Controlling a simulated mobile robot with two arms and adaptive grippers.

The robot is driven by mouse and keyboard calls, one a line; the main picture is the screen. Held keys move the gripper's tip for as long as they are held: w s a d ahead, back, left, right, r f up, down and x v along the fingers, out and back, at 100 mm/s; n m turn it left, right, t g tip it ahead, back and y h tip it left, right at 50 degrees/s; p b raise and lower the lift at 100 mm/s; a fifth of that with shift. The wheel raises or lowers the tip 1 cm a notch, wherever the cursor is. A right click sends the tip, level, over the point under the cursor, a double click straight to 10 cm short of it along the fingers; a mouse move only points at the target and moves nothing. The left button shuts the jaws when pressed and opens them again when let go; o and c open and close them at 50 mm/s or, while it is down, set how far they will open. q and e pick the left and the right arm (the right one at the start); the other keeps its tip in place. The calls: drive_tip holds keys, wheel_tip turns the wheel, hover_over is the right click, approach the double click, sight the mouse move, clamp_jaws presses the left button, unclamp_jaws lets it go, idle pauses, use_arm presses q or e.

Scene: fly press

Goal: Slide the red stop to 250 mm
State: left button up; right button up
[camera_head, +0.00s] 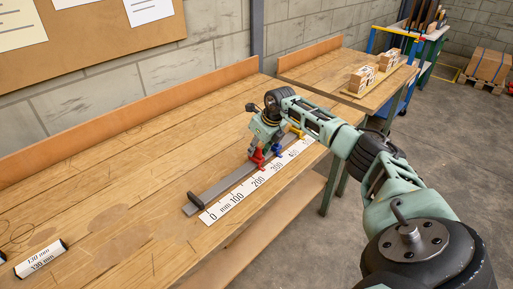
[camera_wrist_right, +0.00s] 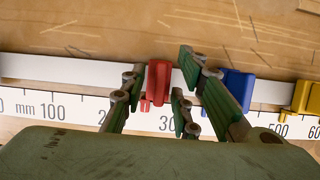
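The red stop (camera_head: 257,158) sits on the grey rail (camera_head: 222,184) behind the white millimetre scale (camera_head: 232,205). In the right wrist view the red stop (camera_wrist_right: 158,80) stands just left of the partly hidden 300 label. My right gripper (camera_head: 264,143) reaches down over the rail. In the wrist view its fingers (camera_wrist_right: 158,92) are apart, one on each side of the red stop; a gap shows on its right, and contact on its left is unclear. The blue stop (camera_wrist_right: 237,88) is just right of the right finger. My left gripper is out of view.
A yellow stop (camera_wrist_right: 306,97) is farther right on the rail. A block marked 130 mm (camera_head: 41,258) lies at the bench's left front. The bench (camera_head: 110,190) is mostly clear left of the rail.

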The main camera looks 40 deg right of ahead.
drive_tip(key=v, duration=1.2)
idle(0.5)
